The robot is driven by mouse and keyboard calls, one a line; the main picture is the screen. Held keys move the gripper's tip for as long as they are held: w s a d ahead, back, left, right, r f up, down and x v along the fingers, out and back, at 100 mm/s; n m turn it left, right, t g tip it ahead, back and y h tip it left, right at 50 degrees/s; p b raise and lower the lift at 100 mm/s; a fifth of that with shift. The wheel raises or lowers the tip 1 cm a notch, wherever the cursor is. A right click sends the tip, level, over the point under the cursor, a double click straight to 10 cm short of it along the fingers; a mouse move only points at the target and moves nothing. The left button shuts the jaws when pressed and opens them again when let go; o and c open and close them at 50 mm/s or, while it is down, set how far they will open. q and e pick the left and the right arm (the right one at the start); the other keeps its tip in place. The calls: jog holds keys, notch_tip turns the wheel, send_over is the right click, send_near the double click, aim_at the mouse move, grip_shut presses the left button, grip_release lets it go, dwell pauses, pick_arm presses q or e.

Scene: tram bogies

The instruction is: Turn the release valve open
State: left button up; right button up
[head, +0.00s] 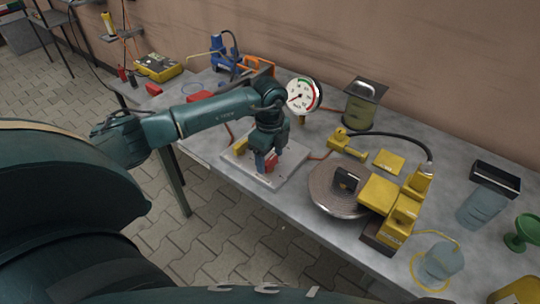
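A flat metal plate (285,178) lies near the front edge of the grey workbench, with a yellow block (240,146) at its left. A red part (272,163), possibly the release valve's handle, stands on this plate. My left gripper (263,160) points down right at the red part, and the hand hides much of what is there. I cannot tell whether its fingers touch or hold the red part. A round pressure gauge (301,95) with a white, red and green dial stands just behind the hand. My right gripper is not in view.
Right of the plate stand a round metal disc (330,198) and a yellow machine (392,200) with a black hose. A lantern-like container (362,103), a glass jar (482,205) and a green cup (524,232) stand farther right. A blue-and-orange tool (227,55) is behind my arm.

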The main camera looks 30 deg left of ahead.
aim_at(270, 159)
pick_arm(q)
jog(key=shift+o, duration=0.8)
notch_tip(270, 159, up, 13)
jog(key=shift+d, duration=0.1)
